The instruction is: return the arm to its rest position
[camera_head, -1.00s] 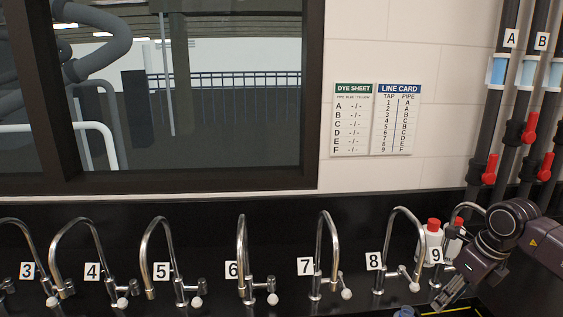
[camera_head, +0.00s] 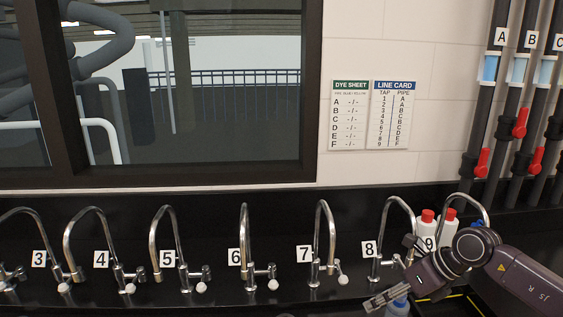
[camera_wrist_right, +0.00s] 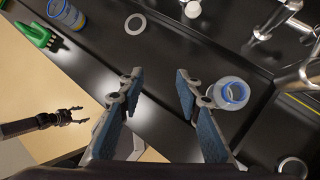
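My right gripper (camera_head: 384,299) hangs over the counter in front of tap 8 in the head view. In the right wrist view (camera_wrist_right: 158,84) its two blue-padded fingers stand apart with nothing between them. A clear bottle with a blue rim (camera_wrist_right: 232,93) stands just right of the fingers there. It shows partly below the gripper in the head view (camera_head: 398,307). My left gripper (camera_wrist_right: 75,115) shows at the left of the right wrist view with its fingers spread and empty. It is out of the head view.
A row of curved taps, including tap 7 (camera_head: 318,245), lines the back counter. Two white bottles with red caps, one here (camera_head: 427,228), stand near tap 9. A green object (camera_wrist_right: 38,35) and a blue container (camera_wrist_right: 65,14) lie at the wrist view's upper left.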

